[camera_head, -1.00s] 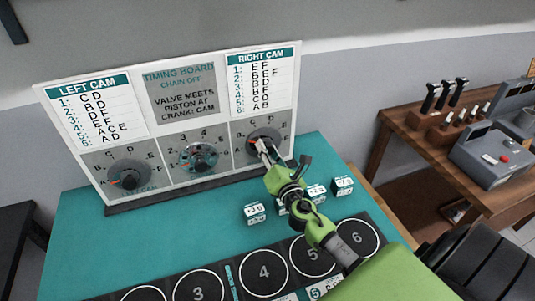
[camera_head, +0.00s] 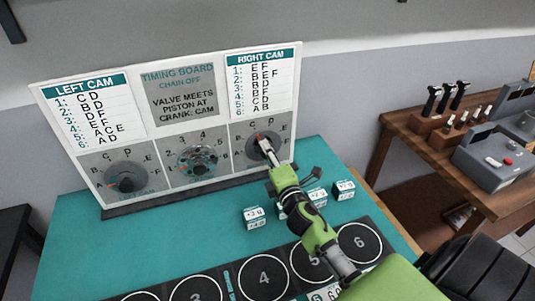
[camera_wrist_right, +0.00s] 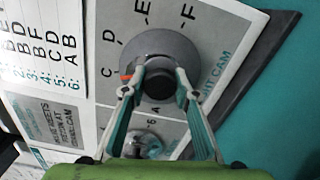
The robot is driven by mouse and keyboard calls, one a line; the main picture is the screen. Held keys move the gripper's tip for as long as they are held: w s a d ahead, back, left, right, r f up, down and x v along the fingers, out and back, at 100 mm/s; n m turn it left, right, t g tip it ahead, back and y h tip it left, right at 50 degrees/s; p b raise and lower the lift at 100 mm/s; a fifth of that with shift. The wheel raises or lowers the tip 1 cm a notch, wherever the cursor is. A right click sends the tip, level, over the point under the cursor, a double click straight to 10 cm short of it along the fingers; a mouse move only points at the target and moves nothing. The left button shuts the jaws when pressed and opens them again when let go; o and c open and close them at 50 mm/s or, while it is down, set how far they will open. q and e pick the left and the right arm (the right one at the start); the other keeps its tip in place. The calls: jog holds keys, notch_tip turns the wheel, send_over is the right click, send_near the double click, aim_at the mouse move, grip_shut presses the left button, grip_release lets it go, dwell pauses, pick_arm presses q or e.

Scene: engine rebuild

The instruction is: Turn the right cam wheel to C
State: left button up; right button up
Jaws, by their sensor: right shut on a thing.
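The right cam wheel (camera_head: 252,151) is a grey disc with a dark knob at the lower right of the white timing board. Letters ring it. In the right wrist view the wheel (camera_wrist_right: 182,50) shows its orange mark (camera_wrist_right: 127,77) at its edge beside the letter C (camera_wrist_right: 107,72). My right gripper (camera_head: 264,142) reaches the wheel from the front. In the wrist view my right gripper's fingertips (camera_wrist_right: 160,76) are shut on the dark central knob, one on each side. The letter B is hidden in the wrist view. My left gripper is not in view.
The board (camera_head: 165,113) also carries the left cam wheel (camera_head: 125,177) and a crank dial (camera_head: 197,160). Several small white blocks (camera_head: 254,217) stand on the teal table under my right arm. Numbered circles (camera_head: 263,277) line the front. A wooden bench (camera_head: 460,165) is at right.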

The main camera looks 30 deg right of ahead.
dwell(0.5)
jog(key=o, duration=1.1)
jog(key=v, duration=1.2)
jog(key=shift+f, duration=0.1)
